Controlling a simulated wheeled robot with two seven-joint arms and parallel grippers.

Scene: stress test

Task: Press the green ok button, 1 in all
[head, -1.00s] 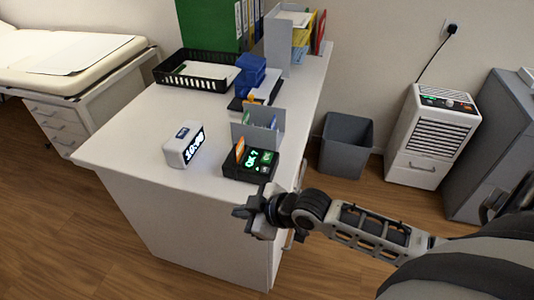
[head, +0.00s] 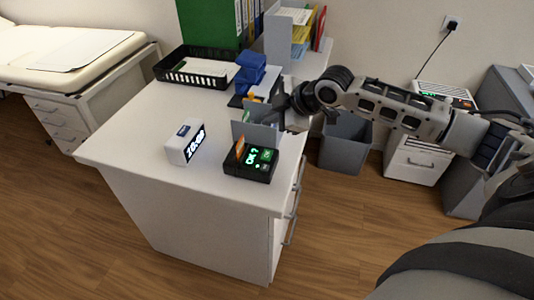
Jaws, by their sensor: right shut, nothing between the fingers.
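A black terminal (head: 240,172) with a lit screen reading "OK ?" in green stands near the front right corner of the white desk (head: 135,125). An orange card stands upright at its left side. A small green button (head: 266,154) shows on its top, right of the screen text; its label is too small to read. My right gripper (head: 281,107) is shut and empty. It is above the desk's right side, beyond the terminal in the picture and close to a grey card holder, apart from the button. My left gripper is not in view.
A white clock (head: 183,147) stands left of the terminal. The grey holder (head: 257,136) stands just behind the terminal. A black tray (head: 197,80), blue boxes (head: 250,72) and a file rack stand farther back. The desk's left front is clear.

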